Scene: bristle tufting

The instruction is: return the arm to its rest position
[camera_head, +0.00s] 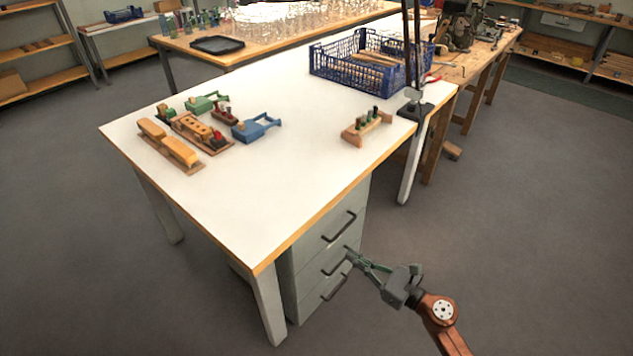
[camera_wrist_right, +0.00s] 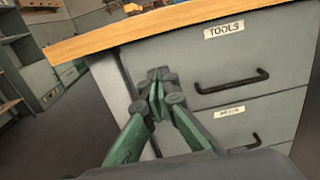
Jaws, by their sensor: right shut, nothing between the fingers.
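My right gripper (camera_head: 352,256) is at the lower right in the head view, in front of the grey drawer unit (camera_head: 325,233) under the white table (camera_head: 250,215). It is shut and holds nothing. In the right wrist view its green fingers (camera_wrist_right: 157,85) meet at the tips, below the wooden table edge (camera_wrist_right: 150,28) and left of the drawer handles. I cannot tell whether the fingertips touch the drawer front. My left gripper is not in view.
Wooden blocks (camera_head: 180,150), green and blue clamp-like pieces (camera_head: 257,126) and a small peg holder (camera_head: 366,126) stand on the table. A blue crate (camera_head: 340,72) and a dark upright stand (camera_head: 413,105) are at its far end.

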